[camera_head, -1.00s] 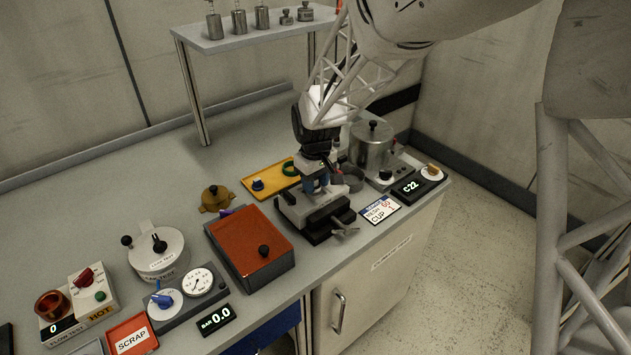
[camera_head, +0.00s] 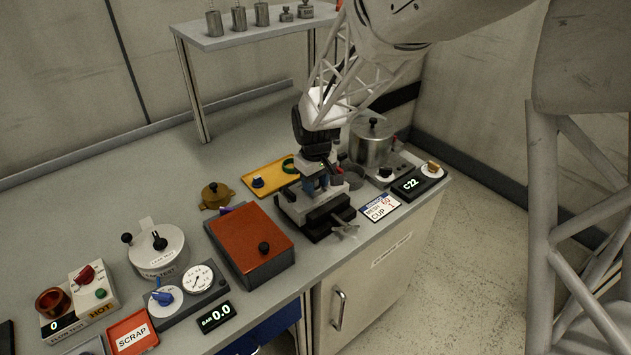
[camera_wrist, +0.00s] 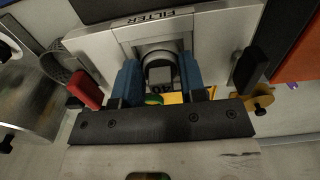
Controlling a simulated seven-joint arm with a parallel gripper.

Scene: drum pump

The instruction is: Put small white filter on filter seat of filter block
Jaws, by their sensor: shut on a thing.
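The grey filter block (camera_head: 318,212) stands near the front edge of the bench. It also shows in the wrist view, marked FILTER (camera_wrist: 152,17). My gripper (camera_head: 318,184) points down just over the block, its blue fingers (camera_wrist: 160,82) close to the block's middle. It is shut on a small round piece, taken as the small white filter (camera_wrist: 159,73), which looks pale and dark between the fingers. The head view does not show the filter clearly. The filter seat is mostly hidden beneath the gripper, and I cannot tell whether the filter touches it.
An orange-red lidded box (camera_head: 250,240) stands left of the block. A yellow tray (camera_head: 270,177) with a blue knob and green ring lies behind. A metal pot (camera_head: 371,145) and a MESH 60 CUP 1 card (camera_head: 380,207) are to the right. Bare bench lies at the far left.

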